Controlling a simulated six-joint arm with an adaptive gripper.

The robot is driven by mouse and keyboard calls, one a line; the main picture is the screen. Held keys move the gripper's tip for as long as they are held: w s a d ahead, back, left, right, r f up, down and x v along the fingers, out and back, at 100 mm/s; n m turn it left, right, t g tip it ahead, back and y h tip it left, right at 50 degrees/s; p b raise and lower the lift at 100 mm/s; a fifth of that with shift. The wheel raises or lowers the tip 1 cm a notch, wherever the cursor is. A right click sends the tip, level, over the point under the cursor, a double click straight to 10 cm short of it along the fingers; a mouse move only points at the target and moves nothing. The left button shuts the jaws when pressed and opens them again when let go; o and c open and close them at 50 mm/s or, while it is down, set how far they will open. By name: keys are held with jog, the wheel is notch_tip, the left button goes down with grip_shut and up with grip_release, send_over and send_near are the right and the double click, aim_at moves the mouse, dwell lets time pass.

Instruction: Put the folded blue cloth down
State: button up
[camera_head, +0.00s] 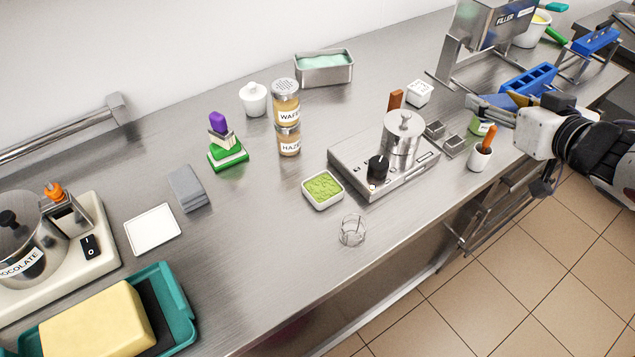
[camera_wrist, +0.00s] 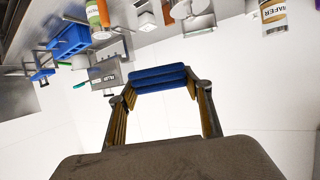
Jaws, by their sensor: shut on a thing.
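My gripper (camera_wrist: 163,82) is shut on the folded blue cloth (camera_wrist: 160,78), which spans between its two fingertips in the wrist view as a layered blue strip. In the head view my gripper (camera_head: 486,108) is at the right, over the far right part of the steel counter, beside the blue moulded tray. The cloth is small and partly hidden there, so its exact edges and height above the counter are hard to tell.
The steel counter (camera_head: 255,220) holds a hot plate (camera_head: 345,164) with a steel pot (camera_head: 400,140), a white tool cup (camera_head: 480,157) and a blue moulded tray (camera_head: 527,82). A filler machine (camera_head: 490,25) stands behind.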

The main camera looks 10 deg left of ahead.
jog(key=s+a+n+g+y, duration=0.2)
jog(key=a+n+g+y, duration=0.5)
jog(key=a, duration=3.1)
jog(key=s+a+n+g+y, duration=0.1)
jog(key=s+a+n+g, duration=0.2)
jog(key=s+a, duration=0.85)
jog(key=s+a+n+g, duration=0.2)
jog(key=s+a+n, duration=0.2)
jog(key=s+a, duration=0.7)
notch_tip(320, 180, down, 11)
jog(key=w+a, duration=0.2)
jog(key=shift+w+a, duration=0.25)
jog(key=shift+a, duration=0.1)
jog(key=shift+f, duration=0.1)
jog(key=shift+f, duration=3.1)
jog(key=shift+f, duration=0.1)
